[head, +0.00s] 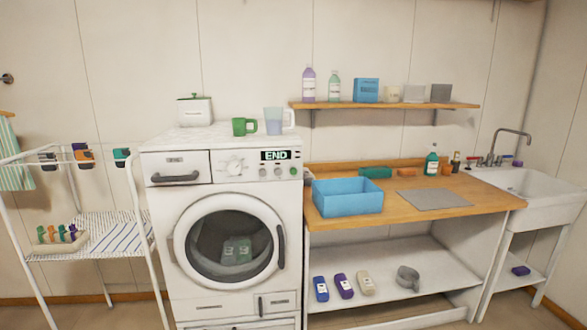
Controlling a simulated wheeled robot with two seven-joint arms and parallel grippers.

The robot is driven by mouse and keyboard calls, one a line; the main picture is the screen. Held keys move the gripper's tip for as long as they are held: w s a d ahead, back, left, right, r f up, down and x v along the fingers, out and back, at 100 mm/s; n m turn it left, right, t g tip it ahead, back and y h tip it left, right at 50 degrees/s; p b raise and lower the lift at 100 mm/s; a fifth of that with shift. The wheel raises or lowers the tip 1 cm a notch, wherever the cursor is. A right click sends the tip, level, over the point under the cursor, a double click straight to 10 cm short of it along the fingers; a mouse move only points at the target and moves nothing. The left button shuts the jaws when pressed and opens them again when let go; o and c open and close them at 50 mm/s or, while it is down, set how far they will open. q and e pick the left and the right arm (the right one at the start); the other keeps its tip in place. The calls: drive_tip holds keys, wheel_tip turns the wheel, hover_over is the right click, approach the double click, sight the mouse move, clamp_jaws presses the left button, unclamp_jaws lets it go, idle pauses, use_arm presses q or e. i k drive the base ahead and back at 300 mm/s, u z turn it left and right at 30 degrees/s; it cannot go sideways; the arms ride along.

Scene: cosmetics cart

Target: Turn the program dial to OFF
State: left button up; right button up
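The white washing machine (160,220) stands left of centre with its round door closed. Its white program dial (234,168) sits on the upper front panel, between the drawer (180,168) and the display (275,155), which reads END. The dial's pointer and its printed positions are too small to read. A row of small round buttons (278,172) lies under the display. Something pale shows behind the door glass (236,250). Neither of my grippers is in view, and nothing covers the dial.
A drying rack (95,218) is at the left. A wooden counter (480,195) with a blue bin (347,198) adjoins at the right. Space before the panel is clear.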

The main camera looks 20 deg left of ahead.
sight(234, 167)
drive_tip(key=z, duration=0.3)
drive_tip(key=i, duration=0.9)
drive_tip(key=u, duration=0.15)
